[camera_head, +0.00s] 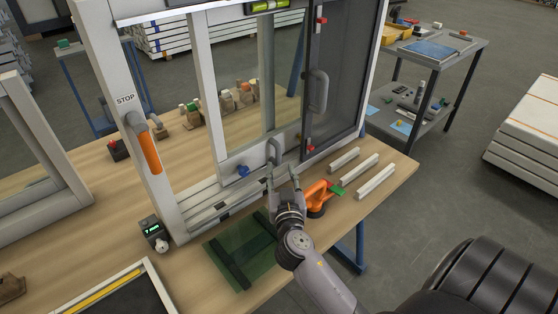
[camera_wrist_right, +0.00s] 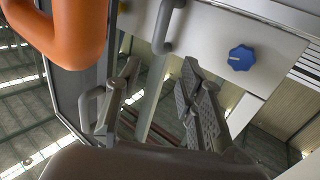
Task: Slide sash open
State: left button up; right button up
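A light-grey window frame (camera_head: 178,150) stands upright on the wooden table, with a sliding glazed sash (camera_head: 205,90) and a dark panel (camera_head: 339,75) at right. A small grey handle (camera_head: 273,150) sits low on the sash, and a blue knob (camera_head: 243,170) is left of it. My right gripper (camera_head: 282,172) is just below and in front of the handle. In the right wrist view its fingers (camera_wrist_right: 155,85) are spread with a gap between them; the grey handle (camera_wrist_right: 168,30) shows beyond them, and the blue knob (camera_wrist_right: 241,57) is to the right. My left gripper is not in view.
An orange tool (camera_head: 318,200) lies close right of my right gripper; orange also looms in the wrist view (camera_wrist_right: 68,35). White bars (camera_head: 375,181) lie farther right. A green glass pane (camera_head: 238,250) lies in front. An orange-gripped lever (camera_head: 149,154) is on the frame's left post.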

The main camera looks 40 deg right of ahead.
jog(key=v, duration=0.3)
jog(key=shift+s+a, duration=0.15)
jog(key=shift+s, duration=0.2)
